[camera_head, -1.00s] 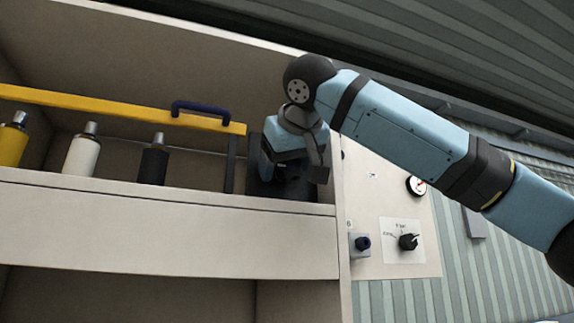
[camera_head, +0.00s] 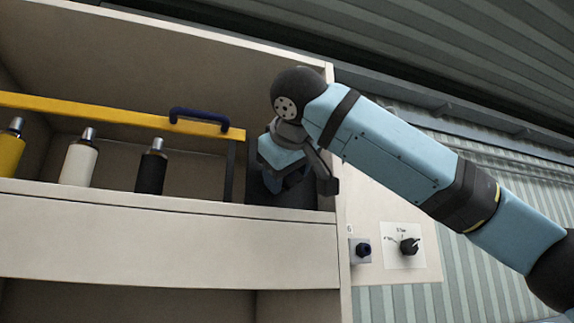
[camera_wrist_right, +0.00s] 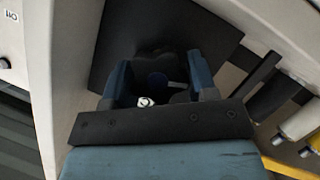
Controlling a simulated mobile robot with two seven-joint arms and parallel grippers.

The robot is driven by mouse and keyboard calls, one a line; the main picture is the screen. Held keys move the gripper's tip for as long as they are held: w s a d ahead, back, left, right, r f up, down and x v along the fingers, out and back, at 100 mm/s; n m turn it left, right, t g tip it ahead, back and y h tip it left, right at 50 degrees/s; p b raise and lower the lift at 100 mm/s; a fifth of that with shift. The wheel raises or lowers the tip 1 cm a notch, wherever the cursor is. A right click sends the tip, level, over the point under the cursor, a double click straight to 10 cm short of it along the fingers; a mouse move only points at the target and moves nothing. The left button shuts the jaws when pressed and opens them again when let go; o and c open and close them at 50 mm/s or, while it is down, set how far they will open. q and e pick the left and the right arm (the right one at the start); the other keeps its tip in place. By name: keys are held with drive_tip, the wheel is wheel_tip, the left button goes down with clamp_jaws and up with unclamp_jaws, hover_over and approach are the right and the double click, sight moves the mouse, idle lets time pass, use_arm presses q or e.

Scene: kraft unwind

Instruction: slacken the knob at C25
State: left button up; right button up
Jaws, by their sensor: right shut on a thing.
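My right gripper (camera_wrist_right: 158,84) reaches into the right end of the shelf bay, facing a dark plate (camera_wrist_right: 222,38). Its two blue fingers are shut on a dark lobed knob (camera_wrist_right: 153,62) in front of that plate. The knob has a dark blue round middle, and a small white mark shows below it. In the head view the right gripper (camera_head: 290,184) and wrist cover the knob, and the dark block (camera_head: 262,194) shows only around them. I cannot read a C25 label. My left gripper is not in view.
A yellow bar (camera_head: 95,110) with a dark blue handle (camera_head: 206,119) crosses the bay. Yellow, white (camera_head: 79,160) and black (camera_head: 151,170) cylinders stand behind the shelf front (camera_head: 160,235).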

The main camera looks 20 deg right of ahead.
drive_tip(key=shift+n, duration=0.4)
drive_tip(key=o, duration=0.9)
drive_tip(key=shift+w, duration=0.1)
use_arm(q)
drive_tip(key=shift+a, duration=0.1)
use_arm(e)
drive_tip(key=shift+s+a, duration=0.1)
drive_tip(key=shift+s, duration=0.2)
use_arm(q)
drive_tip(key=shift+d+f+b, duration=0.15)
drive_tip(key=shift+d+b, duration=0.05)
drive_tip(key=shift+b, duration=0.4)
use_arm(e)
drive_tip(key=v, duration=1.3)
drive_tip(key=shift+s+a+f, duration=0.1)
